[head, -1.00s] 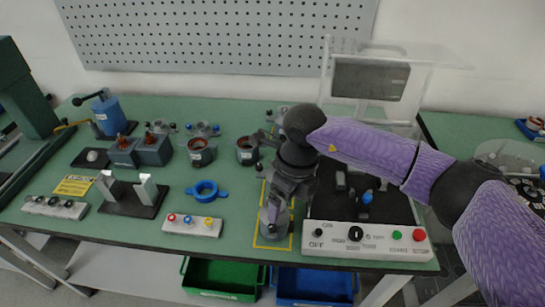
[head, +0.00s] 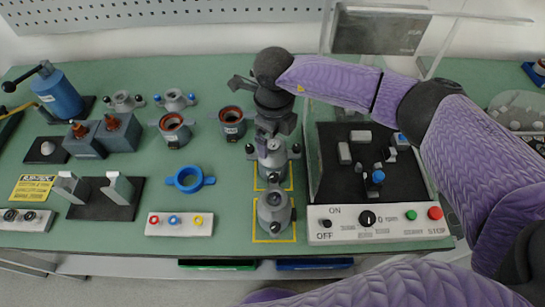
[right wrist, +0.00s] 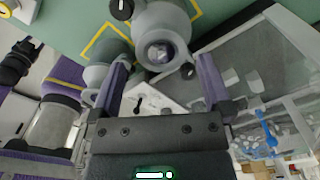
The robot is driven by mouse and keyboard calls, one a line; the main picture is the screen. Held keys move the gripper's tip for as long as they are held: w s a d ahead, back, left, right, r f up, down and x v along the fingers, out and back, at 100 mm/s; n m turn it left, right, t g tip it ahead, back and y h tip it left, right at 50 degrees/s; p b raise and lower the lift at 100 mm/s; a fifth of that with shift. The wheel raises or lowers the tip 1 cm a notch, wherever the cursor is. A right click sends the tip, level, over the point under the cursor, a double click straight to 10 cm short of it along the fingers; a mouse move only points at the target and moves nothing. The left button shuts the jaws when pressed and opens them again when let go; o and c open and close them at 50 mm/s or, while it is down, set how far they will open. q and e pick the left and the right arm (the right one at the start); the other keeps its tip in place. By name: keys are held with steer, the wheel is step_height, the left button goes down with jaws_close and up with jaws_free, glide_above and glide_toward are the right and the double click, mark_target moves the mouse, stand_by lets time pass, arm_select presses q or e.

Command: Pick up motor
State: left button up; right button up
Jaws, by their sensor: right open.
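Two grey rounded motor housings stand in yellow-outlined squares on the green table. The rear motor (head: 272,163) has small dark knobs at its sides, and the front motor (head: 273,213) stands just nearer the table's front edge. My right gripper (head: 268,143) points down over the rear motor and hides part of its top. In the right wrist view, its two purple fingers (right wrist: 162,88) are apart, with a grey motor (right wrist: 160,45) just beyond their tips; I cannot tell whether they touch it. My left gripper is not in view.
Red-cored stators (head: 232,122), a blue ring (head: 189,180) and a button strip (head: 180,223) lie to the left.

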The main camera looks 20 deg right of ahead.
mark_target(274, 144)
step_height(274, 144, down, 4)
steer(key=shift+w+r+b, duration=0.1)
steer(key=shift+r+b, duration=0.05)
steer(key=shift+b, duration=0.15)
jaws_close()
